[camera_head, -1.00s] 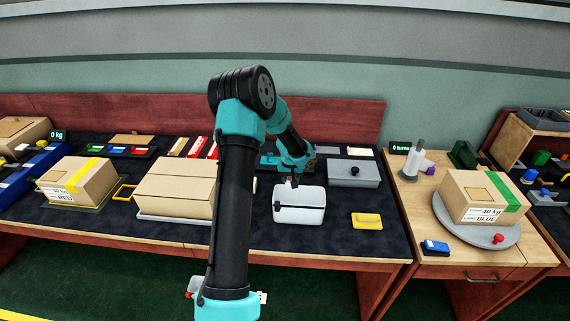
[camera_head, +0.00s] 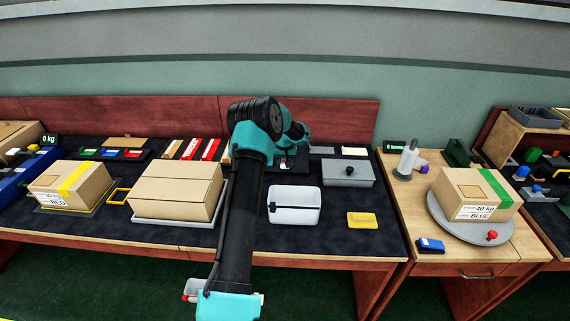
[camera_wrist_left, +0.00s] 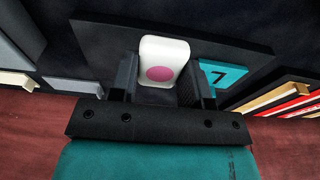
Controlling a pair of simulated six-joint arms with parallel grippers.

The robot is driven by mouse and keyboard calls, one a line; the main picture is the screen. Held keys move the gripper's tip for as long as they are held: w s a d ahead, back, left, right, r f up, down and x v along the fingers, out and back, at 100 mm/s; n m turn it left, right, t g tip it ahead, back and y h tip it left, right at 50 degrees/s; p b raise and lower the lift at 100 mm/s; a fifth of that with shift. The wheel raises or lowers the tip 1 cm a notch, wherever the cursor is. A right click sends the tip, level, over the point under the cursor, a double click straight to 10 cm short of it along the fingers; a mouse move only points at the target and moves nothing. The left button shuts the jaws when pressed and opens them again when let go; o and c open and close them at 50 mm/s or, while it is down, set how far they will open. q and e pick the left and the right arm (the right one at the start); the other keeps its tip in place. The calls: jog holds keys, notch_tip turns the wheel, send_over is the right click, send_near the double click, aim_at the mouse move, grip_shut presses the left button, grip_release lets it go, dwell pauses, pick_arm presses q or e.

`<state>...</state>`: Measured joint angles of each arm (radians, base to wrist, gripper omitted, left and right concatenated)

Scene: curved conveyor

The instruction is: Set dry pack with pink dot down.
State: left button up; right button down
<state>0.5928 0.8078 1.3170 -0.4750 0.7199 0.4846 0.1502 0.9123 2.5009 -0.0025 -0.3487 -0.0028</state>
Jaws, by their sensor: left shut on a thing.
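The dry pack (camera_wrist_left: 164,60), white with a pink dot, sits between the two dark fingers of my left gripper (camera_wrist_left: 165,78) in the left wrist view. The gripper is shut on it. Behind the pack is a dark flat plate (camera_wrist_left: 105,42) with a teal label marked 7 (camera_wrist_left: 222,75). I cannot tell whether the pack touches the plate. In the head view my left gripper (camera_head: 288,165) is at the back of the dark worktop, behind the white open bin (camera_head: 294,218), and the pack is too small to make out. My right gripper is not in view.
A grey lidded box (camera_head: 347,174) stands right of the gripper. Red and white strips (camera_head: 200,148) lie at the back. A yellow item (camera_head: 361,219) lies front right, with bare worktop around it.

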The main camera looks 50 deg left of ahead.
aim_at(285, 160)
pick_arm(q)
jog(key=shift+w+a+f, duration=0.1)
jog(key=shift+w+a, duration=0.75)
jog(key=shift+a, duration=0.2)
jog(key=shift+w+a+f, duration=0.1)
jog(key=shift+w+a, duration=0.1)
jog(key=shift+f, duration=1.7)
jog(key=shift+f, duration=0.1)
jog(key=o, duration=0.9)
jog(key=r, duration=0.4)
jog(key=s+d+r, duration=0.1)
jog(key=r, duration=0.7)
jog(key=shift+s+d, duration=0.15)
jog(key=shift+s, duration=0.05)
